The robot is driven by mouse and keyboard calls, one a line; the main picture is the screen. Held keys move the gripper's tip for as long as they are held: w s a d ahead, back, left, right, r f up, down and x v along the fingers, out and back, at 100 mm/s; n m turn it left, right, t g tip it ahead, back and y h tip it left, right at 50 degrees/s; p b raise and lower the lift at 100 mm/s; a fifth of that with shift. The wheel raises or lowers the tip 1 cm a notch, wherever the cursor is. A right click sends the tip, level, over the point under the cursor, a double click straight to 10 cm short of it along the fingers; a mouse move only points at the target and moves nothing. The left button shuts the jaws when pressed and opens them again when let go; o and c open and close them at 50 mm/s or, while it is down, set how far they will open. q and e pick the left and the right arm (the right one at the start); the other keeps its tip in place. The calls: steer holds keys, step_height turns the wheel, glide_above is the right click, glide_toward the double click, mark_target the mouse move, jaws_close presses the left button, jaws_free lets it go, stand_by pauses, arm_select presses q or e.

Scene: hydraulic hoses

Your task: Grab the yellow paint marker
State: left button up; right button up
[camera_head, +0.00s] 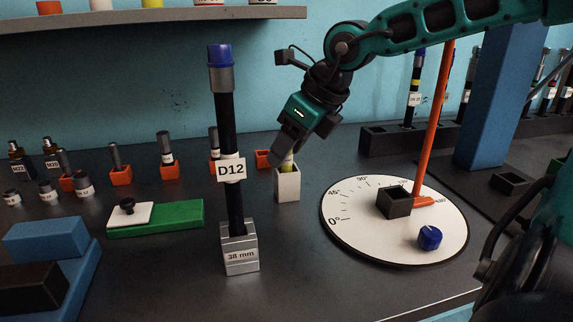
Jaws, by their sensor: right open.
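The yellow paint marker (288,165) stands in a small white square holder (288,185) on the bench, behind and to the right of the hose labelled D12. Only a bit of its yellow and pale body shows above the holder. My right gripper (284,155) reaches down from the upper right, with its fingers at the marker's top and covering part of it. The gripper is open; whether the fingers touch the marker I cannot tell. My left gripper is not in view.
The upright hose D12 (231,130) in a 38 mm block stands close by on the left. A round angle dial (360,240) with an orange post (437,125) lies to the right. A green block (170,219) and several small orange holders sit left. A shelf (130,17) hangs above.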

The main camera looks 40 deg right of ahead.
steer(key=shift+w+f, duration=0.2)
steer(key=shift+f, duration=0.15)
jaws_close()
